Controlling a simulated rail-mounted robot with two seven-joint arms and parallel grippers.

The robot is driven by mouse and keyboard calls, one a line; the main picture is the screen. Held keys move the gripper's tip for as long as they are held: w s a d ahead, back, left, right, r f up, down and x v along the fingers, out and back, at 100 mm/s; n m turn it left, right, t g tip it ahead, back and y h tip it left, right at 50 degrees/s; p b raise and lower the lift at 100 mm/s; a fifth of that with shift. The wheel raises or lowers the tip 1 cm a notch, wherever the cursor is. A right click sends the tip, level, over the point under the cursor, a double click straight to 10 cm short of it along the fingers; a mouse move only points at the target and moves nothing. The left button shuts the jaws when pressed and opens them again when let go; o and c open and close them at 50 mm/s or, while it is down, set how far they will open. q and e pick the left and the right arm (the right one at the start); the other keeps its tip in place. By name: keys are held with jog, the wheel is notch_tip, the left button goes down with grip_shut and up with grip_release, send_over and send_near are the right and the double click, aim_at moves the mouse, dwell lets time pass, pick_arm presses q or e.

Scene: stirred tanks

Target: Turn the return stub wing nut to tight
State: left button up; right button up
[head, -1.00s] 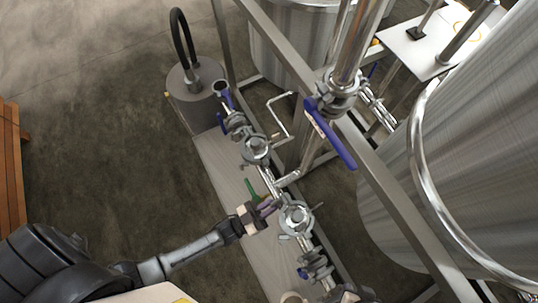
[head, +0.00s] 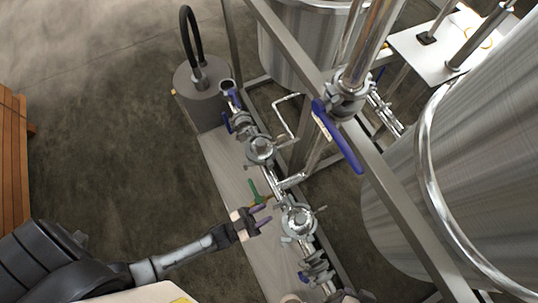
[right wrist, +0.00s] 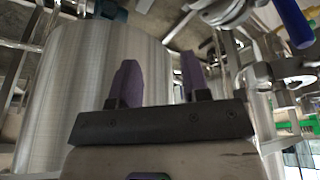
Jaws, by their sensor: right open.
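A run of steel pipe with clamped joints crosses the head view. Wing-nut clamps sit at the upper joint (head: 260,150) and the lower joint (head: 299,221); I cannot tell which carries the return stub wing nut, and the nut's turn position is too small to read. My left gripper (head: 269,213) has its two purple fingers apart, just left of the lower joint and below a green handle (head: 255,192). Nothing shows between them. My right gripper (right wrist: 159,80) is open and empty in the right wrist view, with a large steel tank (right wrist: 85,75) behind it.
A blue-handled valve (head: 338,135) stands on the upright pipe above the run. A grey pump (head: 203,95) with a black hose is at the upper left. A steel frame bar (head: 400,205) and large tank (head: 470,160) limit the right. Open floor (head: 110,140) lies left.

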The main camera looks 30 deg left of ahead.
pick_arm(q)
jog(key=v, duration=0.4)
jog(key=shift+s+a+f+b, duration=0.1)
jog(key=shift+a+b, duration=0.05)
jog(key=shift+b, duration=0.15)
dwell(0.5)
